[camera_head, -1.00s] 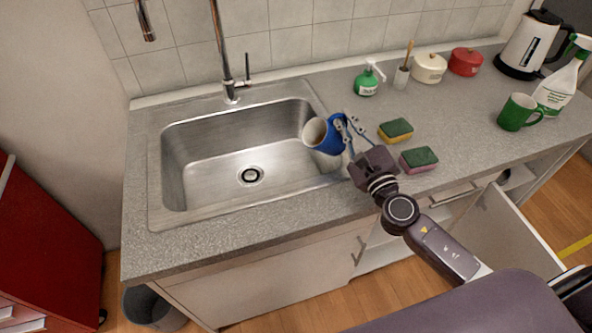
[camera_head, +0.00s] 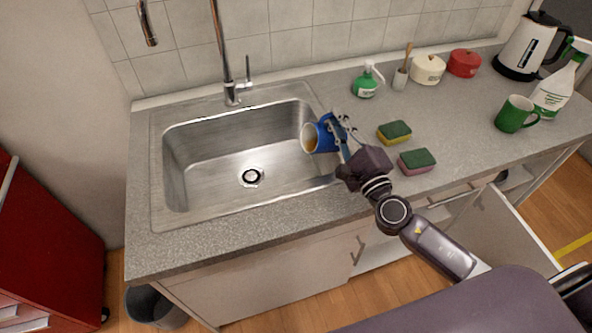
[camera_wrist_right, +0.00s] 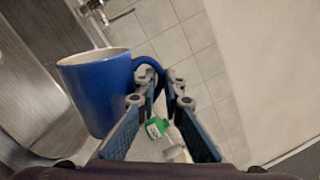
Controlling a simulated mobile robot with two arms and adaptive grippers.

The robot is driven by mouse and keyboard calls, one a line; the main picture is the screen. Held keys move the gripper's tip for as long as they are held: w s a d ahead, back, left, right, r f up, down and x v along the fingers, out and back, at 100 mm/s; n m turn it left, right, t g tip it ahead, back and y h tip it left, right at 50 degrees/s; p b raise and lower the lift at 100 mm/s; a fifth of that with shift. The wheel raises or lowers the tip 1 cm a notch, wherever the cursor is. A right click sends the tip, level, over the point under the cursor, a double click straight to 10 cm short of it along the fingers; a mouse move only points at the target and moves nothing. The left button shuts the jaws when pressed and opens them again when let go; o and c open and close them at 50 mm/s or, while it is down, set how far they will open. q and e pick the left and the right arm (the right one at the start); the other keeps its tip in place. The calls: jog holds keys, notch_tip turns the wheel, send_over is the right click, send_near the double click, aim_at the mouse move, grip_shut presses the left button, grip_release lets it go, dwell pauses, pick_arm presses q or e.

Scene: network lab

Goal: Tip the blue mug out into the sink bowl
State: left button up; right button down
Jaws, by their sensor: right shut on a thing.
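The blue mug (camera_head: 326,134) is tipped onto its side above the right edge of the sink bowl, its mouth facing left and somewhat toward the camera. Its inside is pale, with something brownish-orange showing in it. My right gripper (camera_head: 343,130) is shut on the mug's handle side, to the right of the mug. In the wrist view, the blue mug (camera_wrist_right: 98,92) hangs left of the fingers (camera_wrist_right: 160,100), with its handle reaching between them. The steel sink bowl (camera_head: 225,150) is empty apart from its drain. My left gripper is not in view.
Two sponges, yellow-green (camera_head: 394,132) and pink-green (camera_head: 417,160), lie on the counter right of my gripper. A green soap bottle (camera_head: 366,84) stands behind. The tap (camera_head: 232,92) rises at the bowl's back. A green mug (camera_head: 515,114) stands far right.

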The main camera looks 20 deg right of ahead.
aim_at(324, 126)
jog(key=shift+a+r+n, duration=0.15)
jog(key=shift+r+n, duration=0.15)
jog(key=shift+a, duration=0.1)
jog(key=shift+a+f, duration=0.1)
jog(key=shift+f, duration=0.15)
jog(key=shift+s+a+f+n+b, duration=0.15)
jog(key=shift+a+f+n+b, duration=0.35)
jog(key=shift+a+n, duration=0.4)
jog(key=shift+a+f, duration=0.2)
jog(key=shift+f, duration=0.05)
jog(key=shift+s+a+f+n+y+p, duration=0.1)
jog(key=shift+a+f+n+y+p, duration=0.2)
jog(key=shift+a+n, duration=0.5)
jog(key=shift+s+a+f+n+y+p, duration=0.1)
jog(key=shift+a+f+n+y+p, duration=0.25)
jog(key=shift+n, duration=0.65)
